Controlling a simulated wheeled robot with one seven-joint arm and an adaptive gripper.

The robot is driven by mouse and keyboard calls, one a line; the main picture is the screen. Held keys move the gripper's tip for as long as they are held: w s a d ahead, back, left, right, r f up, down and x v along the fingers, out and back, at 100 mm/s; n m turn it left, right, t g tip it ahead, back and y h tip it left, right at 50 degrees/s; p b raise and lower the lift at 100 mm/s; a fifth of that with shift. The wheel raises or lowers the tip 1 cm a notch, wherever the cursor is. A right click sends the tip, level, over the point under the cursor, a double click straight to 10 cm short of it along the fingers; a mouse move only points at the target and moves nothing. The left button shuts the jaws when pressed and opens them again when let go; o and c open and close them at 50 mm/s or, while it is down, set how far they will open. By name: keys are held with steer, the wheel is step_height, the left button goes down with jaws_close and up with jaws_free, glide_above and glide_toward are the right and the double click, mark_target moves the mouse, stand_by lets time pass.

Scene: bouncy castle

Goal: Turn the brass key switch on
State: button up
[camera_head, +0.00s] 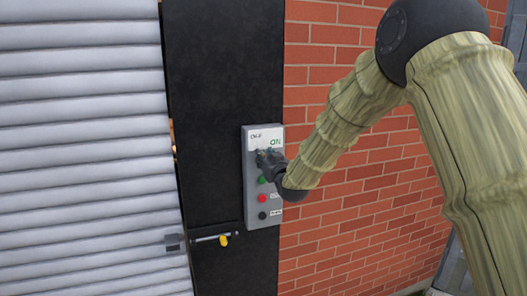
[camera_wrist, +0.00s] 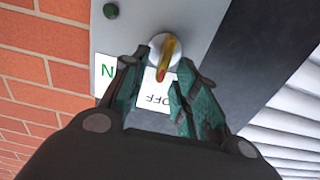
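The brass key switch (camera_wrist: 171,48) sits in a round silver collar on a grey control box, seen in the wrist view. The key is a slim gold-coloured lever with a reddish tip, and the tip lies toward the upside-down OFF label (camera_wrist: 158,98). A green N of the ON label (camera_wrist: 107,71) shows to its left. My gripper (camera_wrist: 156,70) is open, its teal-lined fingers on either side of the key's tip; contact cannot be told. In the head view my gripper (camera_head: 267,158) is at the box's upper part (camera_head: 250,190) and hides the key.
Below my gripper the box carries green (camera_head: 262,180), red (camera_head: 262,199) and black (camera_head: 262,215) buttons. A latch with a yellow part (camera_head: 224,240) is at lower left. A grey shutter (camera_head: 80,150) is left; a brick wall (camera_head: 340,220) is right.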

steer(key=shift+p+x, duration=0.35)
steer(key=shift+x, duration=0.85)
jaws_close()
